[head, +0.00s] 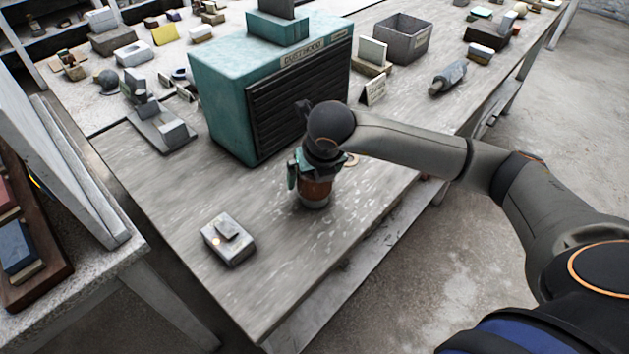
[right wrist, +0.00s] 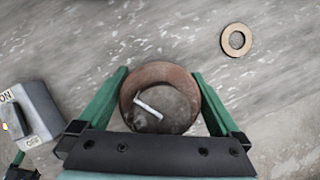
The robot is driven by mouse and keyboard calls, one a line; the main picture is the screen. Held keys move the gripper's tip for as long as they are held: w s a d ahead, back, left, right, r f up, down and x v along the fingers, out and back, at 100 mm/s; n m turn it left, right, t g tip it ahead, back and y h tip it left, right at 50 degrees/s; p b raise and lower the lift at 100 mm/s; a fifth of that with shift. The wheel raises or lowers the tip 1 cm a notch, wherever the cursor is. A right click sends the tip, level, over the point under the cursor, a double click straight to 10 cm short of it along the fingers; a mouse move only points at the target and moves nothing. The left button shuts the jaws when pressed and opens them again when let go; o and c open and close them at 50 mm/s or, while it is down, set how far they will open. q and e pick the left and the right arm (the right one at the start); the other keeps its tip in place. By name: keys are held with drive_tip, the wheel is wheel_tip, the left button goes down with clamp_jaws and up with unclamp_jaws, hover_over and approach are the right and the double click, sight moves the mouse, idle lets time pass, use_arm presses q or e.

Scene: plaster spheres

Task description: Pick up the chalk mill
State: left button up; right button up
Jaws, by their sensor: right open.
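The chalk mill is a squat round rust-brown body (head: 314,191) standing upright on the grey worktable. In the right wrist view its round top (right wrist: 175,103) shows from above, with a small white piece lying on it. My right gripper (head: 308,172) comes down over the mill from above, and its body hides the mill's upper part in the head view. In the right wrist view the green fingers (right wrist: 160,78) are apart, one on each side of the mill. I cannot tell whether they touch it.
A switch box (head: 228,238) marked ON and OFF stands left of the mill. A large teal dust hood (head: 225,100) stands close behind. A flat tan ring (right wrist: 226,42) lies on the table nearby. The table's front edge is close on the right.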

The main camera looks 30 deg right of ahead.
drive_tip(key=c, duration=1.3)
drive_tip(key=shift+r, duration=0.1)
drive_tip(key=shift+c, duration=1.3)
drive_tip(key=shift+r, duration=0.1)
